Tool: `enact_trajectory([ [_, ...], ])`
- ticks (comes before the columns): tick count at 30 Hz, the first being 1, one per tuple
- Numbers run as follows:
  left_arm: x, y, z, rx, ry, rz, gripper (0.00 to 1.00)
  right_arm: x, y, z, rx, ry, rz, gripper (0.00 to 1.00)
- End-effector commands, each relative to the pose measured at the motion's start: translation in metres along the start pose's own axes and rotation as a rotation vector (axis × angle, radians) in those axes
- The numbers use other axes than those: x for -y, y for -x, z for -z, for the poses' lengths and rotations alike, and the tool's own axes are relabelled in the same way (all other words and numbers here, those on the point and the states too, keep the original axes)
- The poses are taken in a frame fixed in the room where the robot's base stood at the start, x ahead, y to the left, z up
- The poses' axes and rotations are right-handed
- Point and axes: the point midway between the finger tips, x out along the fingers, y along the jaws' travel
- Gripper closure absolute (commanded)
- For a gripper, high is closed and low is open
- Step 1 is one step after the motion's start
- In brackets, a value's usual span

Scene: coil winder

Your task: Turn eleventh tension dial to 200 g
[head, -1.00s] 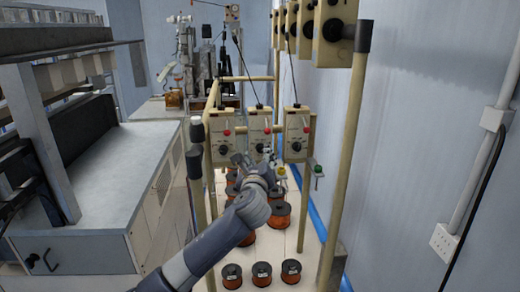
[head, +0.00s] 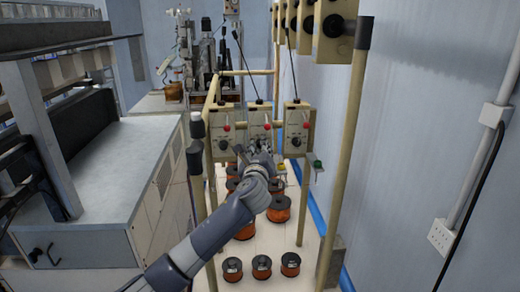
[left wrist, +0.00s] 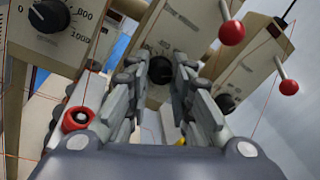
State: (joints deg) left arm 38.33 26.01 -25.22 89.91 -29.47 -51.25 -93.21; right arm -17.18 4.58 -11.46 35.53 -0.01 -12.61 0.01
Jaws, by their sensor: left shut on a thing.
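Three beige tension boxes hang in a row in the head view: left (head: 222,122), middle (head: 258,118) and right (head: 297,119). Each has a red-knobbed lever and a dark dial. My left gripper (head: 261,149) is at the lower face of the middle box. In the left wrist view, my left gripper (left wrist: 160,62) has its two fingers on either side of the middle box's dark dial (left wrist: 159,72) and is shut on it. The fingers hide most of its scale, so its setting cannot be read. My right gripper is not in view.
The left box's dial (left wrist: 48,14), with printed numbers, and the right box's dial (left wrist: 226,102) are close by. A beige post (head: 347,150) rises at the right, and a grey-topped cabinet (head: 105,180) stands at the left.

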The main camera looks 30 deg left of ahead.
Motion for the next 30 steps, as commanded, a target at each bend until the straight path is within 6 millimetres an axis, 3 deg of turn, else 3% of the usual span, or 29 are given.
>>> enact_trajectory([
  [11, -0.002, 0.0, 0.004, 0.014, 0.093, 0.006, 1.0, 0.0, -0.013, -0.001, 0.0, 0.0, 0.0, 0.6],
  [30, -0.003, 0.0, 0.01, 0.097, 0.654, 0.053, 1.0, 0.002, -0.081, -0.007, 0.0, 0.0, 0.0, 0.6],
])
